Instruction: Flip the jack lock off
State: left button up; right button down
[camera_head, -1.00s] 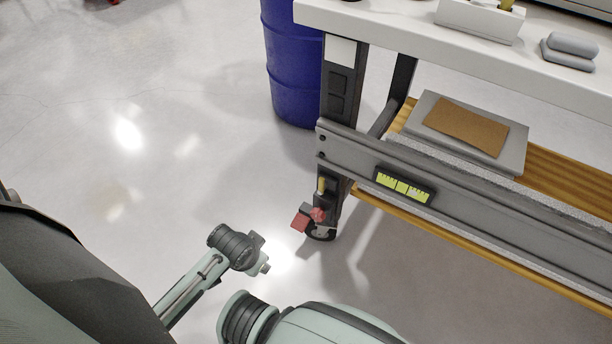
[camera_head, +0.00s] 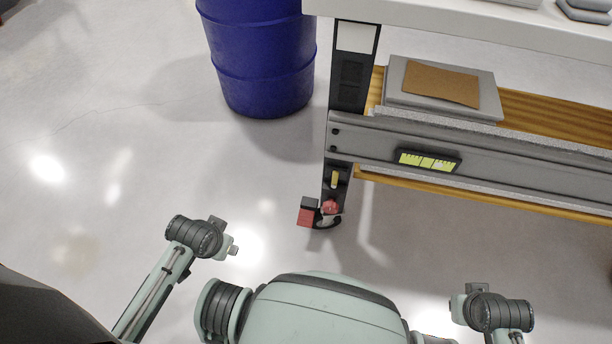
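The worktable's front leg (camera_head: 347,75) ends low in a dark bracket with a yellow piece (camera_head: 334,179). At its foot is a jack caster with a red pedal-like block (camera_head: 306,214) on the left and a small red part (camera_head: 331,207) beside it; I take these red parts for the jack lock. Whether it is on or off is too small to tell. The end of my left arm (camera_head: 228,240) is left of and below the caster, apart from it. The end of my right arm (camera_head: 462,298) is at the lower right, far from it. I cannot make out fingers on either.
A blue drum (camera_head: 262,62) stands on the floor left of the leg. The table's grey side rail (camera_head: 520,168) carries a yellow-green label (camera_head: 428,160). A wooden lower shelf (camera_head: 560,115) holds a grey slab with a brown sheet (camera_head: 441,83). The floor around the caster is clear.

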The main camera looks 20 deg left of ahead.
aim_at(335, 177)
jog(key=j, duration=1.3)
